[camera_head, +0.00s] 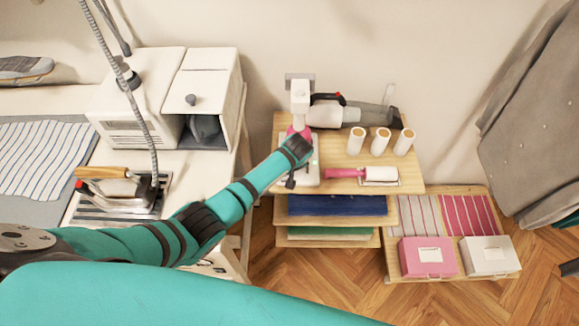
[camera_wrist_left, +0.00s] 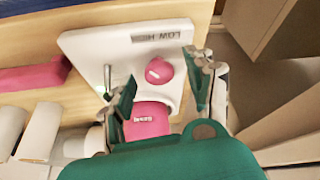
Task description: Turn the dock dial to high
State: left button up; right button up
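The white dock (camera_head: 308,176) stands on the upper wooden shelf, partly hidden by my left arm. In the left wrist view its plate (camera_wrist_left: 95,45) carries a LOW–HIGH label at the far edge. The round pink dial (camera_wrist_left: 158,71) sits on the plate below the label. My left gripper (camera_head: 297,168) is over the dock. In the wrist view its two fingers (camera_wrist_left: 160,80) are apart, one on each side of the dial; contact is not clear. A pink lettered part (camera_wrist_left: 147,121) lies between the fingers, nearer the wrist. My right gripper is not in view.
A lint roller (camera_head: 362,174), several white spools (camera_head: 382,141) and a grey-white appliance (camera_head: 325,113) share the shelf. Pink (camera_head: 428,257) and white (camera_head: 488,255) boxes sit lower right. An iron (camera_head: 122,191) stands on the table at left. A grey garment hangs at right.

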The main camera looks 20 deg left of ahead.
pick_arm(q)
jog(key=shift+r, duration=0.2)
jog(key=v, duration=1.1)
jog(key=shift+s+r, duration=0.2)
jog(key=shift+r, duration=0.05)
jog(key=shift+d, duration=0.1)
